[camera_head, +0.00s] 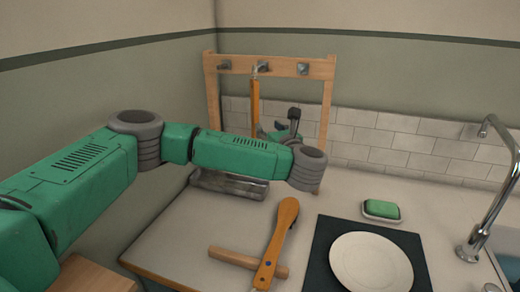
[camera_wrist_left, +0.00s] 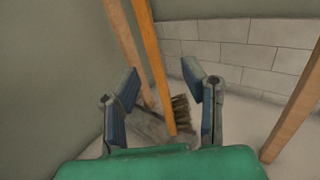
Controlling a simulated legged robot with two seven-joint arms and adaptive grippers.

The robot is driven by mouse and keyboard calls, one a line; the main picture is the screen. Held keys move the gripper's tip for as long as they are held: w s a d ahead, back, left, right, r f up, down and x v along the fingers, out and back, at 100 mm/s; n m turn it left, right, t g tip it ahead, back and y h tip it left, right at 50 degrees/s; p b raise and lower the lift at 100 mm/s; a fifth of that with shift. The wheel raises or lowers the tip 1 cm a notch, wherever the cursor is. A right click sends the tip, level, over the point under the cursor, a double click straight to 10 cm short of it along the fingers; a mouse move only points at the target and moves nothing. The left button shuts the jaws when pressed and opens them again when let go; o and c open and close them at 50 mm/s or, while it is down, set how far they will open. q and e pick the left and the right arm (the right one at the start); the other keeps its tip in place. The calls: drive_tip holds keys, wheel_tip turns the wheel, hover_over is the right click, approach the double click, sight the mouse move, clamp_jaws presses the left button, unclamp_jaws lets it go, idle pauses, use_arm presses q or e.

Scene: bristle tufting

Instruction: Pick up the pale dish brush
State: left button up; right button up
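An orange-tan wooden handle (camera_head: 255,103) hangs from the middle hook of the rack; its lower end is hidden behind my left arm. In the left wrist view the handle (camera_wrist_left: 158,75) runs down between my open left fingers, with no clear contact. Dark bristles (camera_wrist_left: 181,113) show beside its lower end; I cannot tell whether they belong to it. My left gripper (camera_head: 286,130) is by the rack, partly hidden by my wrist; it also shows in the wrist view (camera_wrist_left: 161,80). My right gripper is not in view.
The wooden rack (camera_head: 296,67) stands by the tiled wall. A wooden rod (camera_head: 232,258) lies by the pale tool. A white plate (camera_head: 370,264) on a dark mat (camera_head: 322,236), a green sponge (camera_head: 380,208) in a dish and a tap (camera_head: 497,190) are at right. A grey tray (camera_head: 228,186) lies behind my arm.

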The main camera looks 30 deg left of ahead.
sight(258, 118)
use_arm(q)
drive_tip(key=a+b, duration=0.1)
drive_tip(key=b, duration=0.1)
drive_tip(key=a+f+b, duration=0.1)
drive_tip(key=shift+w+a, duration=0.25)
drive_tip(key=shift+a, duration=0.1)
drive_tip(key=x, duration=0.2)
drive_tip(key=shift+w+a+r+p, duration=0.15)
drive_tip(key=shift+a+r+p, duration=0.1)
drive_tip(key=shift+p, duration=0.15)
drive_tip(key=shift+w+r, duration=0.2)
drive_tip(key=shift+w, duration=0.1)
drive_tip(key=x, duration=0.4)
drive_tip(key=shift+d+r+p, duration=0.1)
drive_tip(key=shift+r+p, duration=0.1)
drive_tip(key=shift+p, duration=0.2)
drive_tip(key=shift+w+a+f, duration=0.1)
drive_tip(key=shift+a+f, duration=0.1)
drive_tip(key=shift+a, duration=0.5)
drive_tip(key=shift+d, duration=0.15)
clamp_jaws()
drive_tip(key=shift+d+r, duration=0.15)
drive_tip(key=shift+d, duration=0.15)
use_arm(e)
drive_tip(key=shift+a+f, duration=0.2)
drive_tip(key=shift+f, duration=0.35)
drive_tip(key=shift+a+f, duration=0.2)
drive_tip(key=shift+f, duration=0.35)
